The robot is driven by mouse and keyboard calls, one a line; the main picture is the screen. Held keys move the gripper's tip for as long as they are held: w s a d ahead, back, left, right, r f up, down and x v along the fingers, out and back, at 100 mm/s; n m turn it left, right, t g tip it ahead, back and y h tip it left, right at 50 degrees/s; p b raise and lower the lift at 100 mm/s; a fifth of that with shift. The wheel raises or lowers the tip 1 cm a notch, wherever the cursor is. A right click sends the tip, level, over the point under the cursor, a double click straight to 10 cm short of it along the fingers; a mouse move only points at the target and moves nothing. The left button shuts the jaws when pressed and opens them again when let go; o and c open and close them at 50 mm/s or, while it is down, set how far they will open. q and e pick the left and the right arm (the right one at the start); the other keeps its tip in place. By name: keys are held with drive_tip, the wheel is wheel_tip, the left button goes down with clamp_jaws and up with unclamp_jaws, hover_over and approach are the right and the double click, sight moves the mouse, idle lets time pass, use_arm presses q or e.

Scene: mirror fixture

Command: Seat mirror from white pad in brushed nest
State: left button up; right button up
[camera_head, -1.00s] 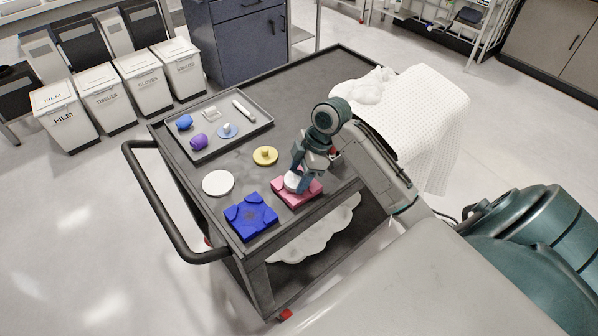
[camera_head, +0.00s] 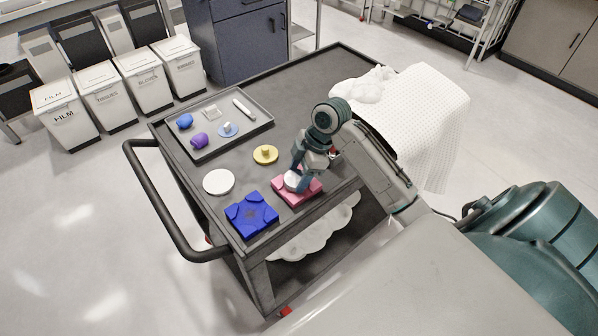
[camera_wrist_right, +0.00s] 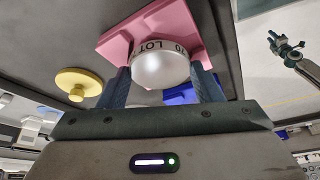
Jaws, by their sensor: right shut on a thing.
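My right gripper (camera_head: 294,184) is shut on the mirror, a round silver-white piece (camera_wrist_right: 160,66) with dark lettering on its rim. It is at the pink nest (camera_head: 281,196), which also shows behind the mirror in the right wrist view (camera_wrist_right: 120,38). I cannot tell whether the mirror is seated or just above the nest. The round white pad (camera_head: 218,182) lies bare on the cart top to the left. A blue nest (camera_head: 251,217) with raised corners stands in front of the pad. I cannot tell which nest has a brushed finish. My left gripper is out of view.
A yellow disc with a knob (camera_head: 265,154) stands behind the pink nest. A grey tray (camera_head: 215,146) at the back left holds several small items. A white cloth (camera_head: 425,115) hangs over the cart's right side. The cart top (camera_head: 290,95) is clear at the back.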

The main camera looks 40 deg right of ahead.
drive_tip(key=shift+f, duration=0.35)
idle(0.5)
drive_tip(key=shift+s+f+p, duration=0.1)
drive_tip(key=shift+f+p, duration=0.05)
drive_tip(key=shift+p, duration=0.15)
drive_tip(key=shift+s+f, duration=0.1)
drive_tip(key=shift+f, duration=0.1)
